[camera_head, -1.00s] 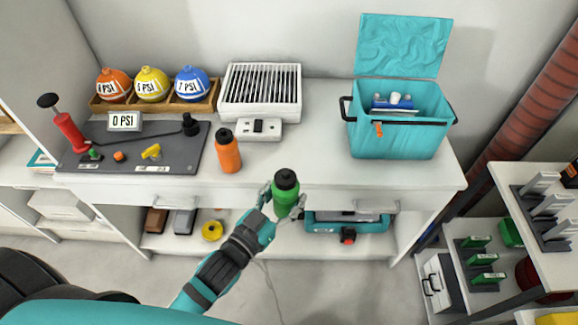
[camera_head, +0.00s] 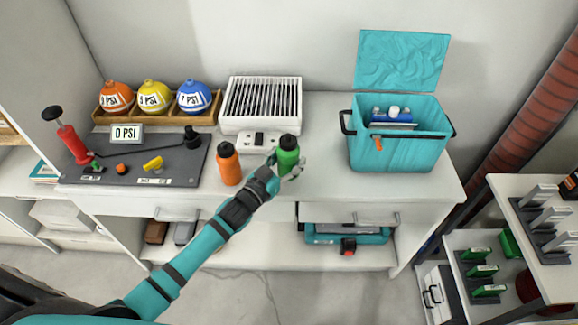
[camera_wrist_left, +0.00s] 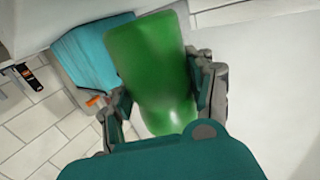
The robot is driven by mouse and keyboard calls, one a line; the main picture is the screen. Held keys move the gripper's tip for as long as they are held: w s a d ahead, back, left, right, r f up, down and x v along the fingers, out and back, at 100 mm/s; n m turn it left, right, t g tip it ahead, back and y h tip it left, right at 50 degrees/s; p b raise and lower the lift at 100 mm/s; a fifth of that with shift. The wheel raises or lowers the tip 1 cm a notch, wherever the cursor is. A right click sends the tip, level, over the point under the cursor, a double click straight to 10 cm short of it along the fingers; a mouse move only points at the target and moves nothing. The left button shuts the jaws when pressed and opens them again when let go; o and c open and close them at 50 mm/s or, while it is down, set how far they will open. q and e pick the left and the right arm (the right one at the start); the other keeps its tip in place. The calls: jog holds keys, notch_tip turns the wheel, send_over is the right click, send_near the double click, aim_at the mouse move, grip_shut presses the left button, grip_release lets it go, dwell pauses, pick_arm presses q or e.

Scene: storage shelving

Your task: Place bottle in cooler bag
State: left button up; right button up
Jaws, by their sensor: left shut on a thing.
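A green bottle (camera_head: 288,158) with a black cap is held upright by my left gripper (camera_head: 284,170), over the front part of the white counter. In the left wrist view the green bottle (camera_wrist_left: 155,75) fills the space between the fingers of the left gripper (camera_wrist_left: 165,100). The teal cooler bag (camera_head: 392,152) stands on the counter to the right with its lid open and upright at the back. It holds a few white and blue items. It also shows in the left wrist view (camera_wrist_left: 85,55). My right gripper is not in view.
An orange bottle (camera_head: 229,165) stands close to the left of the green one. A white device (camera_head: 259,140) and a white slatted box (camera_head: 261,100) stand behind. The counter (camera_head: 325,150) between the green bottle and the bag is clear.

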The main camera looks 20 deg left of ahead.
aim_at(283, 174)
pick_arm(q)
notch_tip(283, 174, down, 2)
jog(key=shift+s+d+f+p, duration=0.1)
jog(key=shift+f+p, duration=0.15)
jog(key=shift+p, duration=0.1)
jog(key=shift+f, duration=0.1)
jog(key=shift+f, duration=0.1)
jog(key=shift+f, duration=0.15)
jog(key=o, duration=1.4)
jog(key=shift+s, duration=0.1)
jog(key=shift+f+b, duration=0.15)
jog(key=shift+b, duration=0.4)
jog(key=b+v, duration=0.1)
jog(key=v, duration=1.6)
jog(key=shift+s, duration=0.2)
